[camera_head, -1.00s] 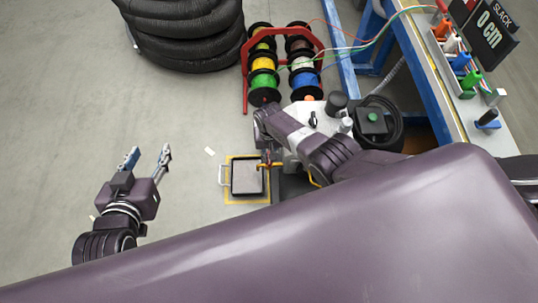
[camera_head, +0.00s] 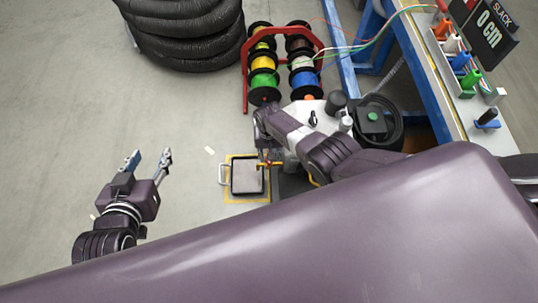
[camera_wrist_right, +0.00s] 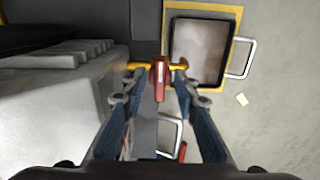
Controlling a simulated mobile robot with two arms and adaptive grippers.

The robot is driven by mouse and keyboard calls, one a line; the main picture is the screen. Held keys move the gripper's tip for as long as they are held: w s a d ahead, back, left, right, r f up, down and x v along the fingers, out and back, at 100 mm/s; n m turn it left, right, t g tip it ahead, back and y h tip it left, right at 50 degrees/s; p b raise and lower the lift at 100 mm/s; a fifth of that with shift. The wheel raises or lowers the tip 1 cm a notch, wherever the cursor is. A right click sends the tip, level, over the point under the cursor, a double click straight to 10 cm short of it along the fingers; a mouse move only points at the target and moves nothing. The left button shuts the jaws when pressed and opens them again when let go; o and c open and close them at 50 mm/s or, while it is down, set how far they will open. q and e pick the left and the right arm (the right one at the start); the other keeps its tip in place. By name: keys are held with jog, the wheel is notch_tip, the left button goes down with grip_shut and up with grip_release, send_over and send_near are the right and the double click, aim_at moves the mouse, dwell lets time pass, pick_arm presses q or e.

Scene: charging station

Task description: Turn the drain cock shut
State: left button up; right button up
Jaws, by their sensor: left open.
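The drain cock is a brass-yellow fitting (camera_head: 274,165) with a red handle. In the right wrist view its red handle (camera_wrist_right: 160,78) points roughly up and down the picture, across the yellow pipe (camera_wrist_right: 142,66). My right gripper (camera_wrist_right: 158,84) is open, with one finger on each side of the handle and a visible gap on both sides. In the head view my right arm partly hides the cock and the right fingers are hard to make out. My left gripper (camera_head: 149,156) is open and empty, out over bare floor at the left.
A black-rimmed tray (camera_head: 234,178) with a pale handle lies on a yellow-marked floor square beside the cock. Cable spools on a red rack (camera_head: 245,85) stand behind, with black coiled hose (camera_head: 190,40) at back left. A workbench (camera_head: 430,75) stands right. Floor at left is clear.

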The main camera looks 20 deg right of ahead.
jog(key=shift+r, duration=0.2)
jog(key=shift+w+r, duration=0.1)
jog(key=shift+r, duration=0.45)
notch_tip(320, 180, up, 10)
jog(key=shift+r, duration=0.25)
dwell(0.6)
